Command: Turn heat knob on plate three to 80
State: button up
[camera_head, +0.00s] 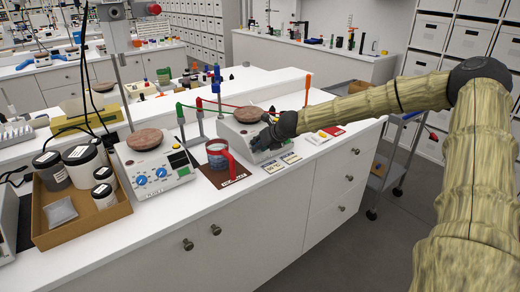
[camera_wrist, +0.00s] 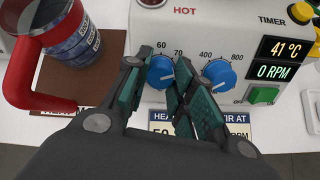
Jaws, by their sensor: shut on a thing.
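The hot plate at my gripper (camera_head: 262,139) has a white body (camera_head: 228,128) and a round brown top (camera_head: 248,114). In the wrist view, its left blue knob (camera_wrist: 160,72) sits between my gripper's fingertips (camera_wrist: 164,66), which are closed on it. The figures 60 and 70 show above this knob; the rest of its scale is hidden by the fingers. A second blue knob (camera_wrist: 219,74), with 400 and 800 above it, sits just right of the fingers. The display (camera_wrist: 284,58) reads 41 °C and 0 RPM. No plate number is readable.
A red-handled mug (camera_wrist: 70,35) stands on a brown mat (camera_wrist: 112,50) close left of the plate. A card (camera_wrist: 238,129) lies in front, partly hidden. Another hot plate (camera_head: 166,180) and a cardboard tray of jars (camera_head: 88,222) stand further left.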

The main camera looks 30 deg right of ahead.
jog(key=shift+f+m+b, duration=0.1)
jog(key=shift+m+b, duration=0.65)
jog(key=shift+m, duration=0.45)
jog(key=o, duration=1.1)
jog(key=shift+d, duration=0.1)
jog(key=shift+c, duration=0.2)
jog(key=v, duration=1.2)
